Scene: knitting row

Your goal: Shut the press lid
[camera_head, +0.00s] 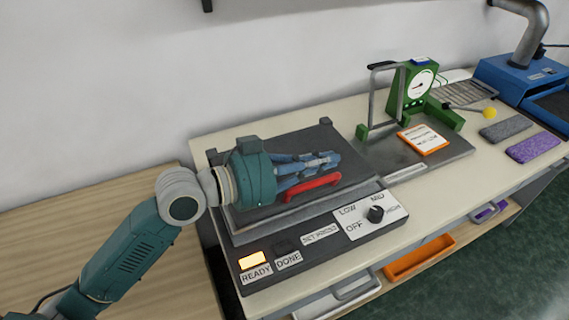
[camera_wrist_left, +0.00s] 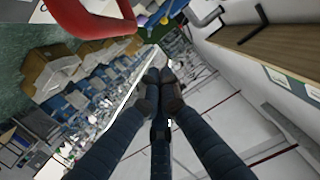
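The press (camera_head: 310,245) is a dark box on the bench with a dial, a SET PRESS label and a lit READY lamp. Its dark lid (camera_head: 300,145) has a red handle (camera_head: 313,186) along the front edge. The lid looks flat on the base; whether a thin gap remains I cannot tell. My left gripper (camera_head: 328,160) is over the lid, just behind the handle, with its fingers together and nothing between them. In the wrist view the fingertips (camera_wrist_left: 158,85) meet, and the red handle (camera_wrist_left: 95,18) is apart from them at upper left. My right gripper is not in view.
Right of the press stand a green gauge device (camera_head: 418,85) with a metal frame, an orange-edged card (camera_head: 422,139) and grey and purple pads (camera_head: 535,146). A blue machine (camera_head: 510,75) is at far right. An orange tray (camera_head: 419,258) is below the bench top. A wall stands behind.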

